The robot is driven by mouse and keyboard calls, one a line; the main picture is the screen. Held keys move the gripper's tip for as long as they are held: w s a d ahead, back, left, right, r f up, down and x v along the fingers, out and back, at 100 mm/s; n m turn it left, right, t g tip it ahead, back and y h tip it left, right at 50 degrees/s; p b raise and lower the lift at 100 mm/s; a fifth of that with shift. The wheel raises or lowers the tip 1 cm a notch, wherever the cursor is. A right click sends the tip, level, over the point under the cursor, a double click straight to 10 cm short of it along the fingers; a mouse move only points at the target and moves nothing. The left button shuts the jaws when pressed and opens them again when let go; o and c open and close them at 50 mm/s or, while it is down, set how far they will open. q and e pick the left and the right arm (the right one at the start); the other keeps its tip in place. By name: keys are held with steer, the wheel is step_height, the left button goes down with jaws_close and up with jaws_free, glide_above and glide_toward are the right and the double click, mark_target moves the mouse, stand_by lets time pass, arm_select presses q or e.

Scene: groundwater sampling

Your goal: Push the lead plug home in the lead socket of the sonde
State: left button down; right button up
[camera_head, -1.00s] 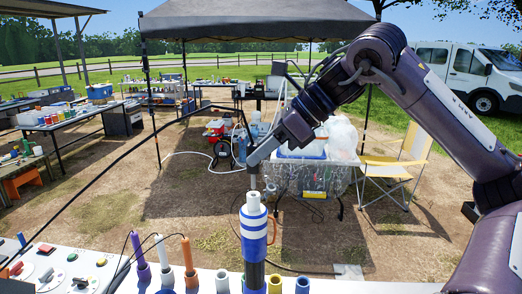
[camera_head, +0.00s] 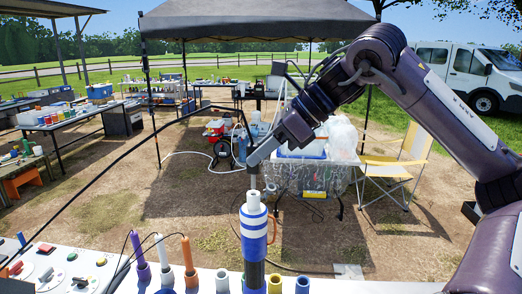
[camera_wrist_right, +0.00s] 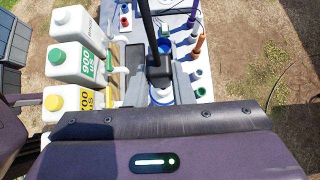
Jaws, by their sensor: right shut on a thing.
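The sonde (camera_head: 254,224) stands upright at the front of the bench, a blue and white banded body with a pale neck (camera_head: 253,199) on top. My right gripper (camera_head: 253,183) is right above the neck, pointing down. In the right wrist view it is shut on the black lead plug (camera_wrist_right: 159,68), whose thick black lead rises from it. The plug is over the sonde's white and blue top (camera_wrist_right: 161,96). The jaw hides the lower plug and the socket mouth, so I cannot tell how deep the plug sits. My left gripper is not in view.
An orange hook (camera_head: 273,230) is beside the sonde. Purple, white and orange probes (camera_head: 188,256) stand in holders to its left, with coloured cups (camera_head: 303,284) to its right. White bottles (camera_wrist_right: 75,62) stand left in the wrist view. The black lead arcs off left.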

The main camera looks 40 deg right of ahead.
steer(key=shift+f+b, duration=1.9)
steer(key=shift+f, duration=0.15)
steer(key=o, duration=1)
steer(key=shift+b+v, duration=0.45)
steer(key=shift+v, duration=3.5)
